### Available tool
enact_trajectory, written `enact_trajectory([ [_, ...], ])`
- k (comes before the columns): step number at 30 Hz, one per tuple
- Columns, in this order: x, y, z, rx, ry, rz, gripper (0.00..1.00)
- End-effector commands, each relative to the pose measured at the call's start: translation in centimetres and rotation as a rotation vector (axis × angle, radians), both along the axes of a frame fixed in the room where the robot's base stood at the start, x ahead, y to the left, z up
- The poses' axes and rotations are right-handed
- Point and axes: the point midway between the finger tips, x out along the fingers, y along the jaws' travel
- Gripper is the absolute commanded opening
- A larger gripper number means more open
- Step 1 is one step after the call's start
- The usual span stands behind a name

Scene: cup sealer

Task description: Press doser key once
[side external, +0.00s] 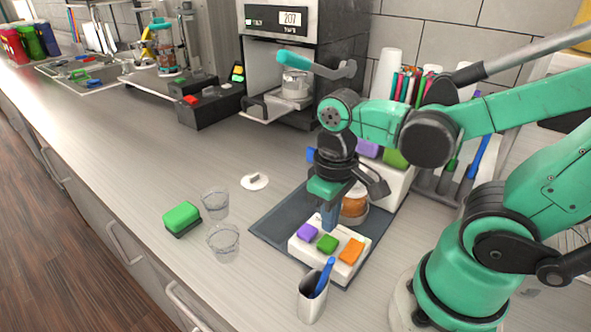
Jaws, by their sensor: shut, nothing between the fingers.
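A white key block (300,249) lies on a dark mat (262,222) at the front middle. It carries a purple key (307,232), a green key (327,243) and an orange key (351,251). None has a readable label, so I cannot tell which is the doser key. My gripper (328,226) is shut and empty, pointing down just above the back edge of the block, near the purple and green keys. I cannot tell if its tips touch anything. A container with orange-brown contents (354,207) stands behind, partly hidden by my gripper.
Two clear cups (223,243), a green sponge-like block (182,217) and a white lid (254,181) lie left of the mat. A metal cup (312,299) with a blue utensil stands in front. A machine with a display (290,20) stands behind. The counter's left front is clear.

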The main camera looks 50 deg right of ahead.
Motion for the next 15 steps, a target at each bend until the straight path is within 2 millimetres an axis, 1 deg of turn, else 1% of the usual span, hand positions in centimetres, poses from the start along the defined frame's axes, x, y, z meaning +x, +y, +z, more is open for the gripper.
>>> enact_trajectory([
  [3,-0.1,0.0,1.2,0.000,0.003,0.000,0.00],
  [9,0.1,0.0,2.9,0.000,0.007,0.001,0.00],
  [15,0.0,0.0,3.6,0.001,0.008,0.001,0.00],
])
